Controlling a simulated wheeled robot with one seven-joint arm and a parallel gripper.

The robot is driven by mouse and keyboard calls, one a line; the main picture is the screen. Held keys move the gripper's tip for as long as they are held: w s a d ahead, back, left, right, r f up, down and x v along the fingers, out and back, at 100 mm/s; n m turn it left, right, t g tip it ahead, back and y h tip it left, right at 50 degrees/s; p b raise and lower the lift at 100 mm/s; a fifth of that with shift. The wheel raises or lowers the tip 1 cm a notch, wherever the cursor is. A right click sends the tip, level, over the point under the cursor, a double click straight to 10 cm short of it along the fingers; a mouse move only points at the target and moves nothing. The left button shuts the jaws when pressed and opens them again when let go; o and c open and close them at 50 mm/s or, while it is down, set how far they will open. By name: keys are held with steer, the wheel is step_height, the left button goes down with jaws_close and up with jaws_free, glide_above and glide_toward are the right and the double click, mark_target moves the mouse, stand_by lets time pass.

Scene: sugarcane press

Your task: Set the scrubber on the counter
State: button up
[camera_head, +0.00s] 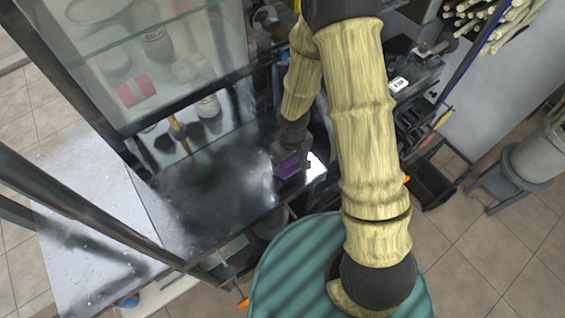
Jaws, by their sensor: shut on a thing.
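My gripper (289,152) is at the lower end of my arm, over the right part of the dark, glossy counter (205,200). It is shut on a small purple thing, which I take to be the scrubber (290,168). The scrubber is low over the counter's right end; I cannot tell whether it touches the surface. The fingertips are small and partly hidden by the gripper body and the scrubber.
A brush-like thing (178,130) is at the counter's back left. A pale metal surface (85,245) adjoins on the left. The counter's middle is clear.

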steer(key=shift+f, duration=0.2)
steer(key=o, duration=0.7)
steer(key=shift+r, duration=0.1)
step_height(320, 180, up, 12)
steer(key=shift+r, duration=0.15)
stand_by(0.3)
steer(key=s+d+r+m+t, duration=0.1)
steer(key=d+r+m, duration=0.1)
steer(key=d, duration=0.1)
steer(key=s+d+r+m, duration=0.2)
steer(key=d+r, duration=0.1)
steer(key=d, duration=0.1)
steer(key=s+d+r+m+t, duration=0.1)
steer(key=s+d+r+m, duration=0.1)
steer(key=d, duration=0.2)
steer(key=shift+s+d+r+m+t, duration=0.2)
steer(key=shift+s+r+m+t, duration=0.1)
steer(key=shift+r+m, duration=0.1)
